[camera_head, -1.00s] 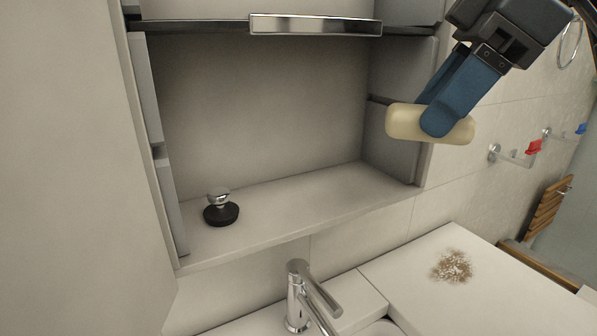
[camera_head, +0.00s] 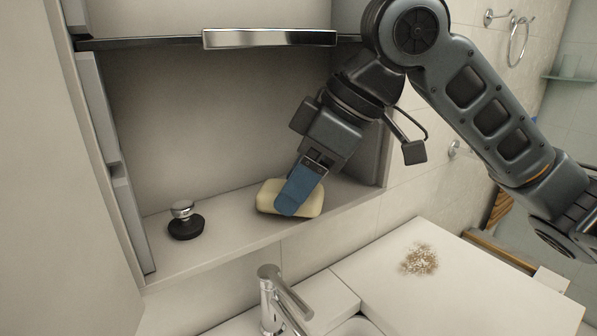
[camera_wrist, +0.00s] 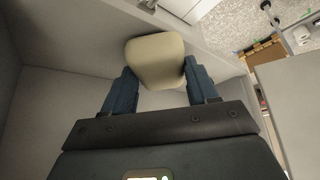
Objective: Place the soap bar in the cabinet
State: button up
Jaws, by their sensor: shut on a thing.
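The soap bar (camera_head: 268,196) is cream-coloured with rounded edges. My gripper (camera_head: 294,194) is shut on it, with its blue fingers across the bar. In the head view the bar is inside the open cabinet (camera_head: 225,232), low over the right part of the bottom shelf. I cannot tell whether it touches the shelf. In the wrist view the soap bar (camera_wrist: 158,60) sits between the two blue fingers of my gripper (camera_wrist: 155,85).
A small black and chrome object (camera_head: 185,220) stands on the shelf's left part. A metal-edged shelf (camera_head: 270,38) crosses above. Below are a chrome faucet (camera_head: 275,300) and a counter (camera_head: 450,285) with a brown speckled patch (camera_head: 420,259). The shelf between the object and the soap is clear.

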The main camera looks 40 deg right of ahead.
jog(key=shift+f, duration=0.2)
jog(key=shift+f, duration=0.15)
jog(key=o, duration=1.1)
jog(key=shift+r, duration=0.45)
jog(key=v, duration=1.1)
jog(key=shift+s+d+r+b, duration=0.15)
jog(key=shift+r+b, duration=0.1)
jog(key=shift+b, duration=0.05)
